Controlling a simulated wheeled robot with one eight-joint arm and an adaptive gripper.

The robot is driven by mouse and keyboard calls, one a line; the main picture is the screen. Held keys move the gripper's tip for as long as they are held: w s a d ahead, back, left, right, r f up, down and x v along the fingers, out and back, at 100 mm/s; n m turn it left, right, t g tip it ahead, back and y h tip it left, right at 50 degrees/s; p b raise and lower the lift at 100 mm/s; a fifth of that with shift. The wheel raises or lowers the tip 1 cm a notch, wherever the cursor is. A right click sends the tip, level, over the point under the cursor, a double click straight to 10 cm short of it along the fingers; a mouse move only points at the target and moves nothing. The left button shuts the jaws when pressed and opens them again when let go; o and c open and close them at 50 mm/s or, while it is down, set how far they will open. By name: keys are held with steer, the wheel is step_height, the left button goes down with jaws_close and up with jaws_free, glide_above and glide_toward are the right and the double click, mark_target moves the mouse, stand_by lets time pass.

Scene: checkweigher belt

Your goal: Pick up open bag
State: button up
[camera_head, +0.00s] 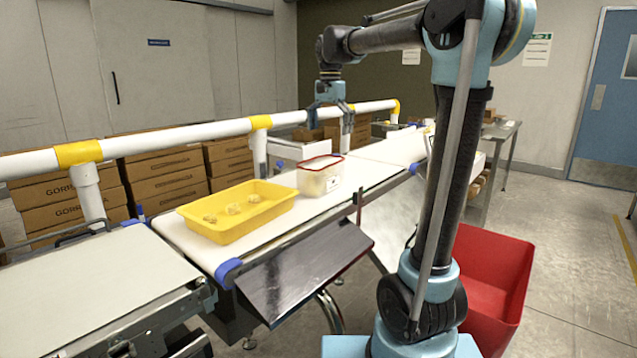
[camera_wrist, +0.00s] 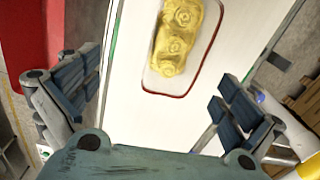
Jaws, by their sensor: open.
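The open bag (camera_head: 320,177) looks like a clear, box-shaped pack with a red rim, standing on the white belt. In the wrist view the bag (camera_wrist: 190,75) shows its red outline and lumpy yellow contents, at the top centre beyond the fingertips. My gripper (camera_head: 330,114) hangs over the belt, above and apart from the bag, pointing down. In the wrist view my gripper (camera_wrist: 158,92) has its fingers spread wide with nothing between them. The bag's upper end is cut off by the wrist view's top edge.
A yellow tray (camera_head: 262,218) with several small pieces sits on the belt, left of the bag. A white and yellow rail (camera_head: 220,128) runs behind the belt, with cardboard boxes (camera_head: 165,178) beyond it. A red bin (camera_head: 500,268) stands at the right. A dark sloping plate (camera_head: 305,268) is in front.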

steer(key=f, duration=0.5)
steer(key=w+a+f, duration=0.1)
steer(key=f, duration=0.5)
steer(key=w+a+f, duration=0.1)
steer(key=f, duration=0.4)
steer(key=shift+a+f, duration=0.25)
steer(key=shift+f, duration=0.05)
steer(key=c, duration=1.2)
